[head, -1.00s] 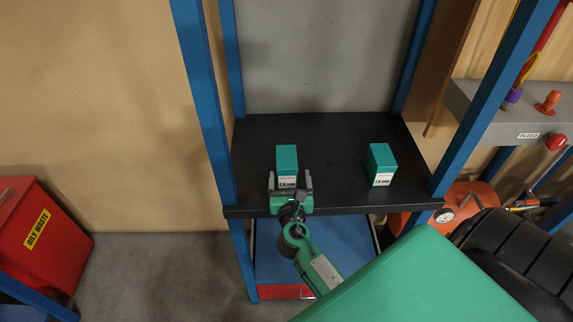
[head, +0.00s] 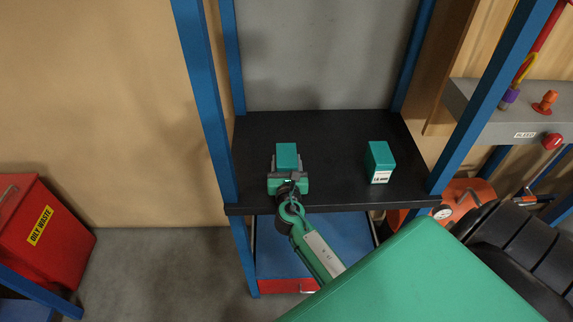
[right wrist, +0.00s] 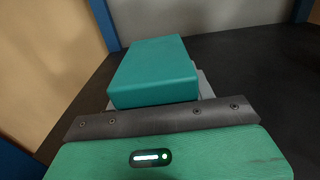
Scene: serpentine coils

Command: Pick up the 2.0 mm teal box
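A teal box (head: 287,153) stands on the black shelf (head: 335,135), at its left side. Its label is hidden now behind my right gripper (head: 287,168). That gripper's fingers lie close along the box's left and right sides, with no clear gap, and appear shut on it. In the right wrist view the same box (right wrist: 153,72) stands straight ahead of the palm, with grey finger parts beside it. The box still rests at shelf height. A second teal box (head: 380,162) with a white label stands apart at the right; its small print is hard to read. My left gripper is not in view.
Blue posts (head: 204,100) frame the shelf on both sides. A grey panel (head: 320,55) closes the back. The shelf between the two boxes is free. A red oily waste bin (head: 40,235) stands at lower left, and a grey unit with a red knob (head: 552,142) is at right.

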